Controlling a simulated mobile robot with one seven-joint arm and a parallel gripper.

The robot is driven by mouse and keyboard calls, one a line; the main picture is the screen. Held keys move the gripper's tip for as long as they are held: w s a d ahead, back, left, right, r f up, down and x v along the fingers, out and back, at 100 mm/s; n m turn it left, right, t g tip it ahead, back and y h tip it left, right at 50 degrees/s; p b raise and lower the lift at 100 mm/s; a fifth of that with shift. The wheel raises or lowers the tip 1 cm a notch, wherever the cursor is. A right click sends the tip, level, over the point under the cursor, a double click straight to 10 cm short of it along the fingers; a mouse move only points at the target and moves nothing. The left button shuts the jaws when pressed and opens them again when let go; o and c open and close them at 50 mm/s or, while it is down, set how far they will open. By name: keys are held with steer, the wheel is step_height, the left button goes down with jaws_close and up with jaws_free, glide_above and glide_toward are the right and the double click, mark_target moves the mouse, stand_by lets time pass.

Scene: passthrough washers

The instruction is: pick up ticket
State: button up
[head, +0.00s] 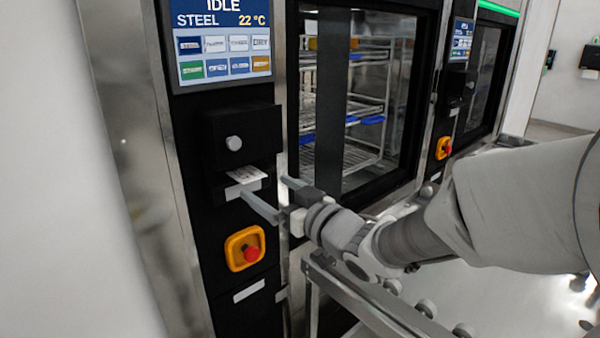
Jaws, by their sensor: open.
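The ticket (247,173) is a small white printed slip. It lies in the slot tray (230,188) of the black printer box (242,136) on the near washer's control panel. My gripper (267,193) is open, its two grey fingers pointing left toward the tray. One fingertip is just below and in front of the tray and the other is to the right of the ticket. The gripper appears empty, and I cannot tell whether a finger touches the tray.
A screen (222,42) reading IDLE, STEEL, 22 °C is above the printer. A red emergency button (250,253) on an orange plate is below it. The washer's glass door (368,100) shows racks inside. A metal roller table (375,312) stands in front of the washer, under my arm.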

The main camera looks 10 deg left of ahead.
mark_target(246, 174)
steer(key=x, duration=0.5)
steer(key=shift+w+a+f+b, duration=0.1)
steer(key=shift+w+f+b, duration=0.1)
steer(key=shift+w+b, duration=0.2)
steer(key=c, duration=1.3)
steer(key=shift+o, duration=0.2)
steer(key=shift+r, duration=0.2)
